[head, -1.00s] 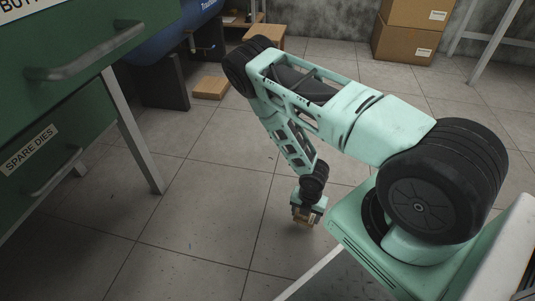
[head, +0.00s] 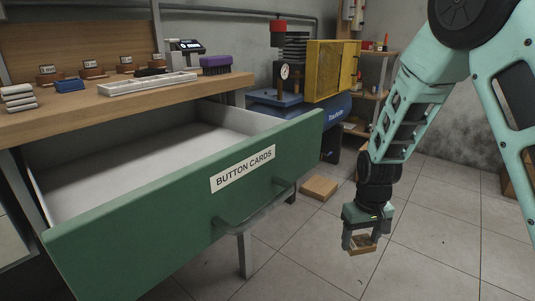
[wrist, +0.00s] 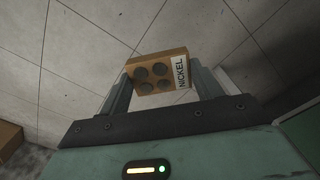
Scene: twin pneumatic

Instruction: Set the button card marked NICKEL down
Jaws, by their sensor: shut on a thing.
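The button card (wrist: 150,73) is a small tan block with several dark round buttons and a white label reading NICKEL, seen in the wrist view. My gripper (wrist: 157,84) is shut on it, with one finger at each side. In the head view my gripper (head: 365,238) hangs to the right of the open drawer, and the card (head: 362,245) shows between its fingers, above the tiled floor. The green drawer (head: 150,215) labelled BUTTON CARDS is pulled out, and the part of its pale inside that shows is empty.
A blue compressor (head: 300,110) stands behind. A cardboard box (head: 319,188) lies on the floor. The drawer's handle (head: 255,213) sticks out towards the aisle.

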